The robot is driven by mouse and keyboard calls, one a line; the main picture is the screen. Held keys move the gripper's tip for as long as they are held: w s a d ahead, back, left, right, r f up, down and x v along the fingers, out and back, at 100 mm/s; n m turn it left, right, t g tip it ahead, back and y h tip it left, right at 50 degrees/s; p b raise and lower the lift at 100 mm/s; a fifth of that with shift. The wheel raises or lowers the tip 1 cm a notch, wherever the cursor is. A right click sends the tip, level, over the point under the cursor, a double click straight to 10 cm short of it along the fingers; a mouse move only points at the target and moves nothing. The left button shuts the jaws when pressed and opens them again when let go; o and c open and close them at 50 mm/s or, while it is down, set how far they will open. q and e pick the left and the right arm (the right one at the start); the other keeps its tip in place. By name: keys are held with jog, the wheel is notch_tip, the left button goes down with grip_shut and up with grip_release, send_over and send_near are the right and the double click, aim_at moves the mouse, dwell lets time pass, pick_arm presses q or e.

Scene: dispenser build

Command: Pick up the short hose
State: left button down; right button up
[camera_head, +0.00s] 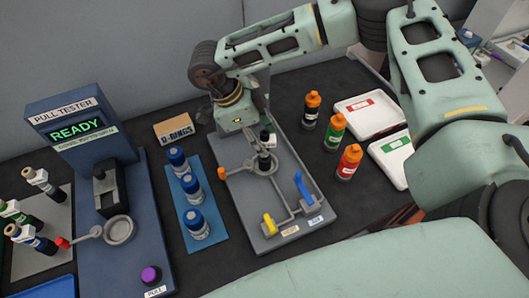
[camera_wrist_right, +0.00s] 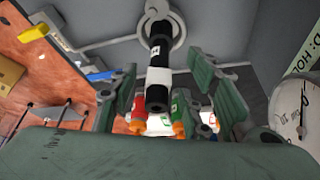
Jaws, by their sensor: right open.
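A black tube with white bands, which looks like the short hose (camera_wrist_right: 159,75), stands in the ring of the grey fixture (camera_head: 290,170). In the head view its upper part (camera_head: 268,139) shows just below my right gripper (camera_head: 256,132). In the right wrist view my right gripper (camera_wrist_right: 160,92) is open, with one finger on each side of the tube. I see gaps between the fingers and the tube. My left gripper is not in view.
The fixture has a yellow lever (camera_head: 269,224) and a blue lever (camera_head: 303,187). Orange-capped bottles (camera_head: 349,162) and white trays (camera_head: 368,116) stand to the right. Blue-capped bottles (camera_head: 195,222), an O-rings box (camera_head: 173,128) and the pull tester (camera_head: 78,200) are to the left.

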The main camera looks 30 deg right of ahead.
aim_at(268, 157)
jog(key=p+x, duration=0.2)
jog(key=x, duration=0.1)
jog(key=shift+s+d+f, duration=0.2)
jog(key=shift+d+f, duration=0.2)
jog(key=shift+f, duration=0.45)
grip_shut()
